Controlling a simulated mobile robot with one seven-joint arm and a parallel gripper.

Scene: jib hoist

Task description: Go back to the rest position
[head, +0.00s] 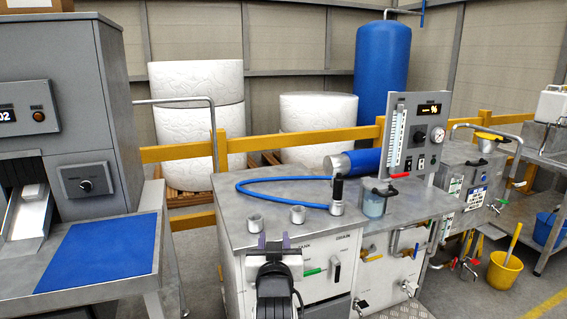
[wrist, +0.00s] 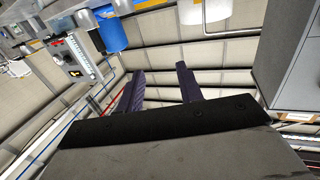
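My gripper (head: 274,242) is at the lower middle of the head view, in front of the steel-topped cabinet (head: 207,196). Its two dark purple fingers point up and stand apart, with nothing between them. In the wrist view the fingers (wrist: 162,85) also show a clear gap, with only wall and ceiling beams behind. My arm folds up from the bottom edge of the head view and hides part of the cabinet's front.
On the cabinet top are a blue hose (head: 262,196), two small metal cups (head: 255,222) and a clear jar (head: 374,203). A gauge panel (head: 412,135) stands behind. A blue mat (head: 100,250) lies on the left bench. A yellow bucket (head: 504,270) stands on the right floor.

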